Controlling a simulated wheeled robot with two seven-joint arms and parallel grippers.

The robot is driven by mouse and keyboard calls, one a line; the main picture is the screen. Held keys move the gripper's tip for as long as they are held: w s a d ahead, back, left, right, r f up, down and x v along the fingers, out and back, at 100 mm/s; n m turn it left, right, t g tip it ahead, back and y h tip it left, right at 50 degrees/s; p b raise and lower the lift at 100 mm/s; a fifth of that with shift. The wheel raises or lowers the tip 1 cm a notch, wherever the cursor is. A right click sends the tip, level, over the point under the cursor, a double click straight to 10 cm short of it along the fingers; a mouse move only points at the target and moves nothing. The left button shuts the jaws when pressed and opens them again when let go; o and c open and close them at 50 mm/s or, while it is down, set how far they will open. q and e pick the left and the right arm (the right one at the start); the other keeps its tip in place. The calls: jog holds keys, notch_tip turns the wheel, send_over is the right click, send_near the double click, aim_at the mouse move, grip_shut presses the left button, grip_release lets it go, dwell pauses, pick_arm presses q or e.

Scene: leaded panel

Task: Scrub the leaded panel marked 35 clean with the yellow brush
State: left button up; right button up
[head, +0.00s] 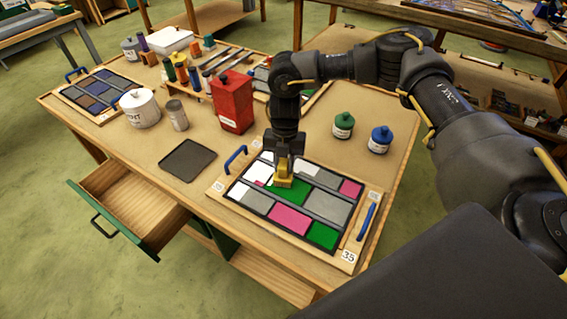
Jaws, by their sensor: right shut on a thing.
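The leaded panel marked 35 (290,218) lies on a wooden board on the workbench, its number tag at the near right corner. Some of its panes show clear white, green and pink, while others are dull grey. My right gripper (284,168) points down over the panel's far left part, shut on the yellow brush (283,182). The brush is at the green and white panes and appears to touch the glass; its underside is hidden. My left gripper is not in view.
Blue handles (236,157) stand at the board's sides. A dark tray (187,160), red can (233,102), white pot (140,108), and green (343,125) and blue (380,139) jars stand around. Another panel (97,88) lies far left. An open drawer (130,197) juts out at the front left.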

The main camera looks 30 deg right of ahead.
jog(key=shift+f, duration=0.1)
dwell(0.3)
jog(key=shift+d, duration=0.1)
jog(key=shift+w+d, duration=0.4)
jog(key=shift+d, duration=0.15)
jog(key=shift+w+d+b, duration=0.4)
jog(key=shift+d, duration=0.3)
jog(key=shift+w+d+b, duration=0.15)
jog(key=shift+w+d, duration=0.25)
jog(key=shift+d, duration=0.25)
jog(key=shift+w+d+b, duration=0.15)
jog(key=shift+w+d, duration=0.25)
jog(key=shift+d, duration=0.25)
jog(key=shift+w+d+b, duration=0.15)
jog(key=shift+w+d, duration=0.25)
jog(key=shift+d, duration=0.25)
jog(key=shift+w+d+b, duration=0.15)
jog(key=shift+w+d, duration=0.25)
jog(key=shift+d, duration=0.25)
